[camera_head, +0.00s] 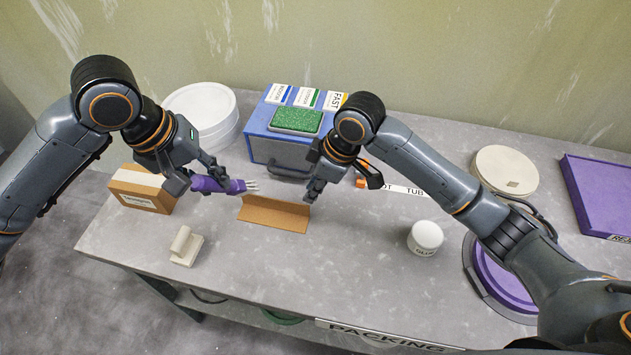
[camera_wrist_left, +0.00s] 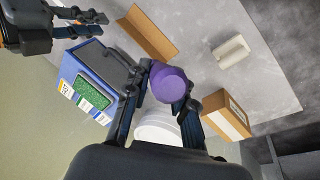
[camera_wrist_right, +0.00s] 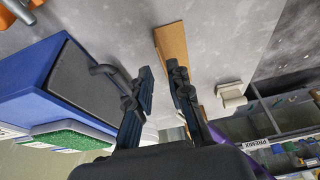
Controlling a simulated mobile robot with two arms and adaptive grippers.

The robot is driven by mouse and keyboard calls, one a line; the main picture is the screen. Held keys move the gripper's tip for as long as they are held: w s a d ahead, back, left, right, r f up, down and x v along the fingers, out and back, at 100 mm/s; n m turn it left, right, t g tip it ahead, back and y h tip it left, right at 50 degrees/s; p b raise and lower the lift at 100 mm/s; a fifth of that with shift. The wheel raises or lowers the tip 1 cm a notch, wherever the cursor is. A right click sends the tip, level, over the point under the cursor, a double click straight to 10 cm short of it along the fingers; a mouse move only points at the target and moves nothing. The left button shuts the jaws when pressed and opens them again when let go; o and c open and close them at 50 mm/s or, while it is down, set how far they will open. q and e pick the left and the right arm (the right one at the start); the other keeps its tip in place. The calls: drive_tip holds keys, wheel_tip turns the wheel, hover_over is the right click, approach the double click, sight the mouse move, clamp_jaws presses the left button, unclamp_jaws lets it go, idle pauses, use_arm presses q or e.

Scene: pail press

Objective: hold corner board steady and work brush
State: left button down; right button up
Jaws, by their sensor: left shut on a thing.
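The corner board (camera_head: 272,213), a brown folded strip, lies on the grey table with one flange raised; it also shows in the left wrist view (camera_wrist_left: 148,32) and right wrist view (camera_wrist_right: 173,42). My left gripper (camera_head: 203,178) is shut on the brush (camera_head: 213,184), which has a purple handle and pale prongs pointing right, just left of the board's raised edge. The handle's round purple end (camera_wrist_left: 168,83) fills the jaws in the left wrist view. My right gripper (camera_head: 313,193) is open near the board's right end. In the right wrist view its fingers stand apart; contact with the board is unclear.
A blue box (camera_head: 257,137) with a green pad and label cards stands behind the board. A cardboard box (camera_head: 135,190) and pale handled block (camera_head: 187,247) are at left. A white jar (camera_head: 425,237) and purple round thing (camera_head: 500,284) are at right. The table's middle front is clear.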

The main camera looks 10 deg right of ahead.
sight(303, 205)
drive_tip(key=x, duration=0.7)
drive_tip(key=shift+w, duration=0.1)
drive_tip(key=shift+d+r, duration=0.1)
clamp_jaws()
idle(1.0)
drive_tip(key=shift+o, duration=1)
unclamp_jaws()
drive_tip(key=shift+c, duration=0.2)
clamp_jaws()
